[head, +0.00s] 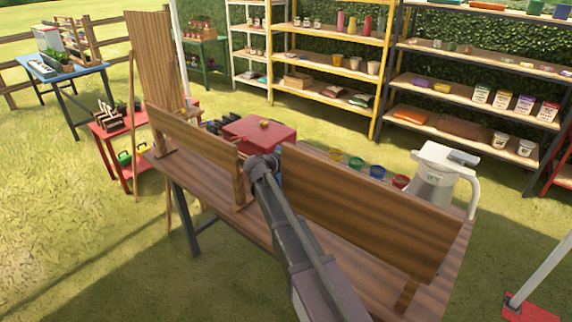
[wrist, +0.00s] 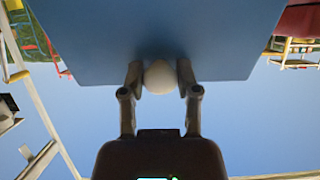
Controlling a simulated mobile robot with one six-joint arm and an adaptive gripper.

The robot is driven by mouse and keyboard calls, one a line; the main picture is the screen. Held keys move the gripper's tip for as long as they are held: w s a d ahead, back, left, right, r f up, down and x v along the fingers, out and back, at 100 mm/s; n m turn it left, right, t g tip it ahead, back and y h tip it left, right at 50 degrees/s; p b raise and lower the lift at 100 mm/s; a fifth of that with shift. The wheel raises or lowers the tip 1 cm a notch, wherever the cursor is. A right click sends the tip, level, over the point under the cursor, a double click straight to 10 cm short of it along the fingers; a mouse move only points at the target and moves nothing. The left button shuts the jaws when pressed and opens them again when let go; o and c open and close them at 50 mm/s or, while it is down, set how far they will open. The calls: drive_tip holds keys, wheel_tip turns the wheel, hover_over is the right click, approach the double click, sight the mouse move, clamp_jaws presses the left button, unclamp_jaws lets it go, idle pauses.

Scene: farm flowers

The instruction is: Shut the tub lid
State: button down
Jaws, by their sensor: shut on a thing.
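In the wrist view my gripper (wrist: 160,80) has its two fingers closed on either side of a round white knob (wrist: 160,72). The knob sits at the edge of a flat blue panel (wrist: 100,38), which looks like the tub lid. In the head view my arm reaches through the gap between two wooden boards, and my fingertips are hidden. Only a small patch of blue (head: 278,180) shows beside the arm there. The tub itself is mostly hidden, so I cannot tell how far the lid is open.
A red box (head: 258,133) with a small knob stands behind the gap. Wooden boards (head: 360,212) (head: 195,138) stand along the table's near side. Several coloured pots (head: 377,172) and a white jug (head: 435,182) are at the right. Shelves (head: 330,70) stand behind.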

drive_tip(key=shift+w+d, duration=0.25)
drive_tip(key=shift+d, duration=0.05)
drive_tip(key=shift+w, duration=0.1)
